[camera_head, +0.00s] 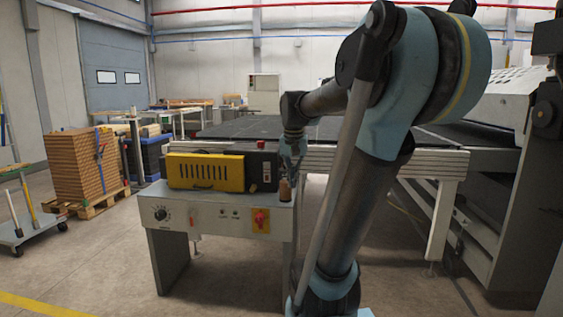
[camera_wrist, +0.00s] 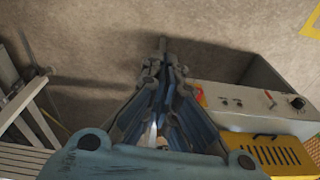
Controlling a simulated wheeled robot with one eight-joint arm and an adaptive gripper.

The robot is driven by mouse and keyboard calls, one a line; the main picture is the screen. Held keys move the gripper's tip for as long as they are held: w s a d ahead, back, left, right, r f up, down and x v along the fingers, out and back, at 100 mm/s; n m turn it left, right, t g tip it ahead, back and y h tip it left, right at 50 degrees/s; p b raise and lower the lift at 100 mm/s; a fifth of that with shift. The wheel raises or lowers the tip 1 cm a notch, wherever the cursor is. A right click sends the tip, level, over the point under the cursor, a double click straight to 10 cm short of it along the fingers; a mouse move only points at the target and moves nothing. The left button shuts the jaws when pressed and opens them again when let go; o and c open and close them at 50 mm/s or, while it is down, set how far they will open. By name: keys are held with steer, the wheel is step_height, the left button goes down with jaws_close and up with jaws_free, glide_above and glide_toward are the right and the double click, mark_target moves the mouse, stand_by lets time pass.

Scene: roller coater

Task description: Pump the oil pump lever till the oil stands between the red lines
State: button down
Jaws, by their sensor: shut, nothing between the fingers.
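A small brownish-amber cylinder (camera_head: 284,191), which looks like the oil reservoir, stands on the right end of the grey cabinet top. The red lines and the oil level are too small to make out. My gripper (camera_head: 294,160) is just above the cylinder in the head view, pointing down. In the wrist view my gripper (camera_wrist: 161,72) has its fingers drawn together, with nothing clearly held. The reservoir is hidden in the wrist view.
The grey cabinet (camera_head: 215,218) carries a yellow vented box (camera_head: 205,172), a knob (camera_head: 160,213) and a red-and-yellow switch (camera_head: 260,220). A long conveyor table (camera_head: 350,160) runs behind my arm. The floor left of the cabinet is clear up to a pallet stack (camera_head: 80,165).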

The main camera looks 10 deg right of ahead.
steer(key=w+r+m, duration=0.2)
steer(key=w+r, duration=0.1)
steer(key=w, duration=0.5)
steer(key=w+r+m, duration=0.1)
steer(key=w+r, duration=0.3)
steer(key=w, duration=0.5)
steer(key=w+r+m, duration=0.2)
steer(key=w+r, duration=0.1)
steer(key=w, duration=0.6)
steer(key=shift+a+r+m+g+h, duration=0.15)
steer(key=shift+m+g+h, duration=0.15)
steer(key=shift+g, duration=0.1)
steer(key=shift+w+d+f, duration=0.15)
steer(key=shift+f, duration=1.6)
steer(key=shift+w+d+f, duration=0.15)
steer(key=shift+f, duration=1.55)
